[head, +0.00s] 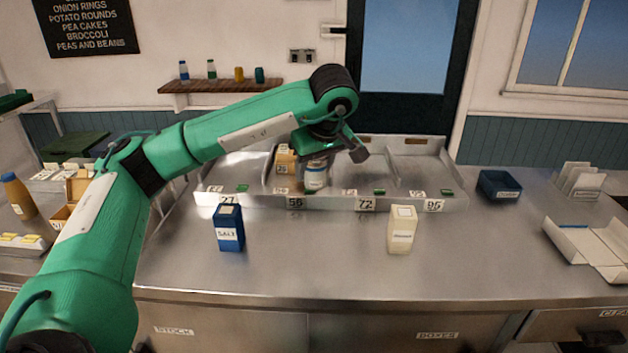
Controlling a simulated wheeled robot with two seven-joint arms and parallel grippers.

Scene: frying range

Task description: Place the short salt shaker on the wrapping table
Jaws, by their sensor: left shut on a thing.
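My left arm reaches in from the left, and its gripper (325,157) is over the divided metal rack (405,203). The gripper is shut on a short shaker (315,177) with a clear or grey body and a white and blue label. The shaker looks upright, in or just above the compartment marked 56. The jaws and wrist partly hide its top, and I cannot tell whether its base touches the rack. My right gripper is not in view. Which surface is the wrapping table is not marked in view.
A blue salt box (229,228) and a cream box (402,229) stand on the steel counter (310,265) before the rack. The counter's front middle is clear.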

